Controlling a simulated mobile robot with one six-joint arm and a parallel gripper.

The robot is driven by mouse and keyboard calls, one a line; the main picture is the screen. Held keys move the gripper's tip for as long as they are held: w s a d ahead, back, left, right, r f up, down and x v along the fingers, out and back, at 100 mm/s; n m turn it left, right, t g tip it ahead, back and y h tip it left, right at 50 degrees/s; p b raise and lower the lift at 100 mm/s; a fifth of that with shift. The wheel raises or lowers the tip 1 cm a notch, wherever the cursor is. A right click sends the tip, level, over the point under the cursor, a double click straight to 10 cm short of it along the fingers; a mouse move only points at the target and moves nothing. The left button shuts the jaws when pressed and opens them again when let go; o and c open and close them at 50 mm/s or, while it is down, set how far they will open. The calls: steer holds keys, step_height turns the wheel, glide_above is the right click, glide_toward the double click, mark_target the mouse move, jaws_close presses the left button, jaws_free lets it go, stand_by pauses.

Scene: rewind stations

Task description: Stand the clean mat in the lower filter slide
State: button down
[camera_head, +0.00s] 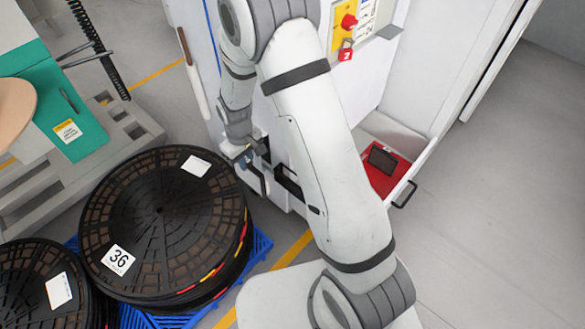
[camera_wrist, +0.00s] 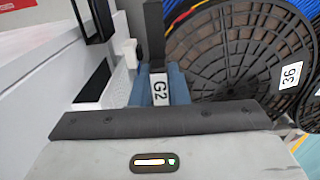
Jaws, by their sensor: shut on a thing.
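My gripper (camera_head: 240,152) is at the side of the white cabinet, above the gap between it and the reels, and partly hidden. Most of the mat is hidden from the head view. A dark slot, seemingly the lower filter slide (camera_head: 289,186), shows in the cabinet side, partly behind my arm. I cannot tell whether the mat touches the slide.
A stack of black reels (camera_head: 160,220) marked 36 stands on a blue pallet close to my gripper. Another reel (camera_head: 40,285) is at the lower left. A red drawer (camera_head: 391,184) is open at the cabinet's right. The floor at the right is clear.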

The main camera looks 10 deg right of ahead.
steer(key=d, duration=1.5)
step_height(320, 180, down, 7)
steer(key=b, duration=0.2)
steer(key=shift+s+a, duration=0.2)
steer(key=shift+s, duration=0.2)
steer(key=shift+f, duration=0.1)
steer(key=c, duration=1.4)
jaws_free()
